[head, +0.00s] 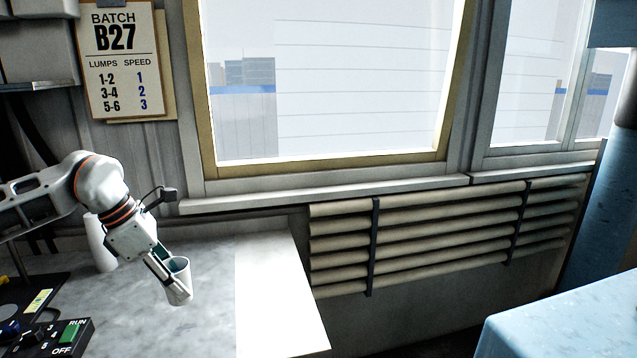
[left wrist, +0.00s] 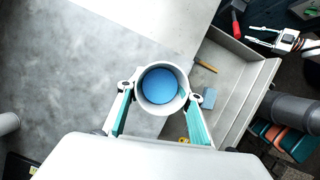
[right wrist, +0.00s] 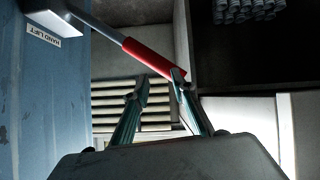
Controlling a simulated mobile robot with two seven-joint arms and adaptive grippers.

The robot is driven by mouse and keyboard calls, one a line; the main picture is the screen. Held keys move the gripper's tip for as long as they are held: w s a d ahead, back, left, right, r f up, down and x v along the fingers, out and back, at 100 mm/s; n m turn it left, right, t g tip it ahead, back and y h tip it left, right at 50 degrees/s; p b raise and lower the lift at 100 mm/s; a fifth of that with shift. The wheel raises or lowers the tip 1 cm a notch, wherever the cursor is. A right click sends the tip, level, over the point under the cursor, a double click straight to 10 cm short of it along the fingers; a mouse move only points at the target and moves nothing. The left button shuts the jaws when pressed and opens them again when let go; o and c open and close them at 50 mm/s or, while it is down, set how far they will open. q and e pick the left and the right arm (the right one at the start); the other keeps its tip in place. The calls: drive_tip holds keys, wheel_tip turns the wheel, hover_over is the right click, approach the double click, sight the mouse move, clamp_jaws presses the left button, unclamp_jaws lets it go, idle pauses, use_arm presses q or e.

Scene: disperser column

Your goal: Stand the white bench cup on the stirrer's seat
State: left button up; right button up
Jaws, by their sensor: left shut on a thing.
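A white cup (head: 180,284) is in my left gripper (head: 165,277), just above or on the grey marbled bench; I cannot tell which. The left wrist view looks down into the cup (left wrist: 183,99), whose inside shows blue. My left fingers (left wrist: 160,97) are shut around its sides. A control box with RUN and OFF marks (head: 62,338) is at the bottom left, cut by the frame edge. The stirrer's seat is not clearly visible. My right gripper (right wrist: 158,86) is empty, its fingers apart, near a red handle.
A second white vessel (head: 100,243) stands on the bench behind my left arm, and a white vessel edge (left wrist: 8,123) shows in the left wrist view. A pale strip (head: 270,290) forms the bench's right side. A blue surface (head: 565,320) lies at right. A red handle (right wrist: 152,59) runs near my right fingers.

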use_arm(q)
drive_tip(key=s+d+f+m+g+y, duration=0.2)
drive_tip(key=s+m, duration=0.4)
drive_tip(key=m, duration=0.6)
drive_tip(key=s+d+f+m+g+y, duration=0.2)
drive_tip(key=s+f+m+g, duration=0.2)
drive_tip(key=s+f+m, duration=0.3)
drive_tip(key=shift+s+f+m+g, duration=0.25)
drive_tip(key=shift+s+m+g, duration=0.05)
drive_tip(key=shift+m, duration=2.1)
